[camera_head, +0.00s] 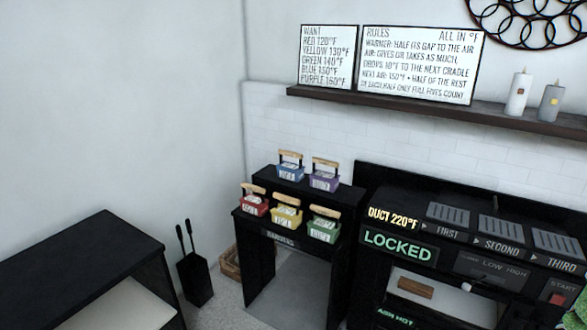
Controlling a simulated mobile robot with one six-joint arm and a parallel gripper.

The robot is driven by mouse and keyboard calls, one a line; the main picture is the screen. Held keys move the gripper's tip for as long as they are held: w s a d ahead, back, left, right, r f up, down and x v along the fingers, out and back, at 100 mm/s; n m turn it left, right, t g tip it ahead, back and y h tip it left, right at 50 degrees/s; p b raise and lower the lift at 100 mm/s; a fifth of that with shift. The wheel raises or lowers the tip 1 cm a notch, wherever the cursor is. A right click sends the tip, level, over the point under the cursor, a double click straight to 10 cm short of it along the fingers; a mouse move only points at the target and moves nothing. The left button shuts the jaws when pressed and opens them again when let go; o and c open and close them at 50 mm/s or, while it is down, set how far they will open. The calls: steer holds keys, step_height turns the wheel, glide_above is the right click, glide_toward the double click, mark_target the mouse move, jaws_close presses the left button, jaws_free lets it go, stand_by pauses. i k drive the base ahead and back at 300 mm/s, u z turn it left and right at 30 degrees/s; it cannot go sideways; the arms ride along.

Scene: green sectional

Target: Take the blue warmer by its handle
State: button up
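The blue warmer (290,170) is a small blue box with a white label. It sits on the upper shelf of the black stepped stand (261,184), at the back left. Its light wooden handle (291,154) arches above it and is clear of other things. The purple warmer (323,182) stands beside it to the right. The red warmer (254,206), yellow warmer (286,217) and green warmer (323,231) stand on the lower step in front. My gripper is not in view.
A black stove (365,184) with a LOCKED display (398,247) stands right of the stand. A low black table (85,250) is at the left. A fire-tool holder (195,278) stands between. A wall shelf (420,109) holds two signs and two candles.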

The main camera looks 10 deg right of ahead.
mark_target(288, 171)
steer(key=u, duration=0.4)
steer(key=i, duration=0.5)
steer(key=u, duration=0.5)
steer(key=i, duration=1.2)
steer(key=z, duration=0.3)
